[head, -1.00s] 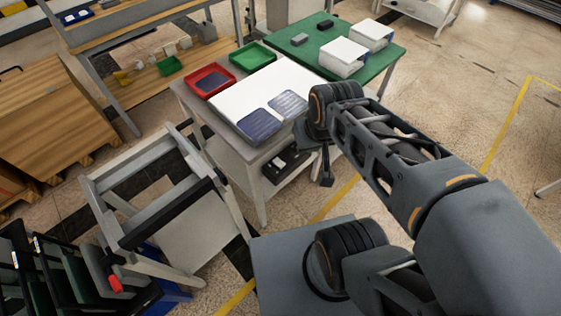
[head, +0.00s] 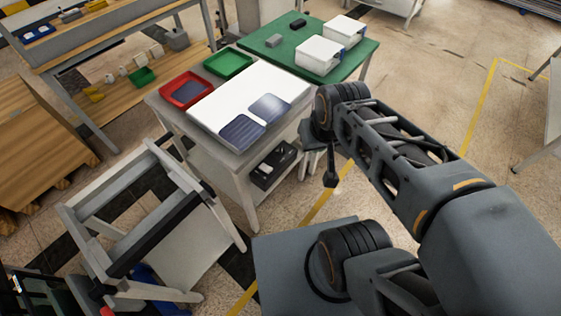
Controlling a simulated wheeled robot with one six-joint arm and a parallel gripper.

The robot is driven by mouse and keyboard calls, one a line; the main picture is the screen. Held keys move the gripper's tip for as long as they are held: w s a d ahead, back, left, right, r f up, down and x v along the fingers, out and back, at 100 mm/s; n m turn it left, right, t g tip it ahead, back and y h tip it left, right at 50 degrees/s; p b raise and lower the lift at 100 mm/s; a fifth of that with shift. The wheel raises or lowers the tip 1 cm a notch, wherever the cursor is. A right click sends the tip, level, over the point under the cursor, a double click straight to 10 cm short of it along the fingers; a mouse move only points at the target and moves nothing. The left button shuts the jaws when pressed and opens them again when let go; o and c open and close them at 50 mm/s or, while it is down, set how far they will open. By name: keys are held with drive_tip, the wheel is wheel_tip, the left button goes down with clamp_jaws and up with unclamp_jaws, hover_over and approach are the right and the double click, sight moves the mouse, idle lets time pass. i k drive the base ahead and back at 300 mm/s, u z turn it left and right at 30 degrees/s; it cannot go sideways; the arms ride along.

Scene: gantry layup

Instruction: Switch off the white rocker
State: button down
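A dark box (head: 280,163) sits on the lower shelf of the white table, with small light patches on its top. I cannot tell whether one of these is the white rocker; no switch shows clearly. My gripper (head: 331,178) hangs at the end of my folded arm, to the right of the box and in front of the table's right side in the picture. It is small, dark and seen from behind, so its fingers cannot be made out. Nothing is visibly held in it.
The white table (head: 236,190) carries a red tray (head: 168,97), a green tray (head: 246,60) and a white board with two dark blue sheets. A green table (head: 262,42) with white boxes (head: 318,52) adjoins behind. A grey frame stand (head: 75,235) is at left.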

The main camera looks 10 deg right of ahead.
sight(268, 169)
drive_tip(key=z, duration=0.05)
drive_tip(key=k, duration=0.75)
drive_tip(key=u, duration=0.95)
drive_tip(key=i, duration=0.5)
drive_tip(key=u, duration=0.05)
